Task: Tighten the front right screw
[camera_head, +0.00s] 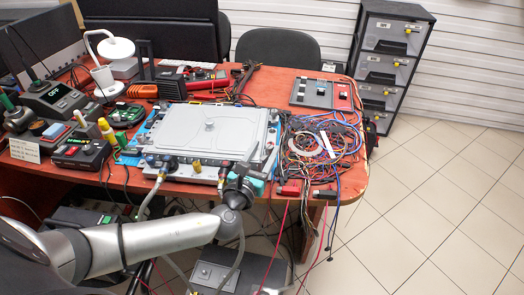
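A flat grey unit (185,128) with a raised rectangular lid and a round knob on top lies on the red table. Hose fittings (160,162) and a yellow-topped fitting (196,165) sit along its front edge. My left arm comes in from the lower left. Its dark gripper with teal parts (245,180) is at the front right corner of the unit. The gripper hides that corner, and I cannot make out the front right screw. The fingers are too small and dark to tell whether they are open or shut. My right gripper is not in view.
A tangle of coloured wires (318,150) lies right of the unit, with red clips (290,188) at the table's front edge. A soldering station (55,98) and other electronics crowd the left. A chair (278,48) stands behind. A drawer cabinet (390,60) stands at the back right.

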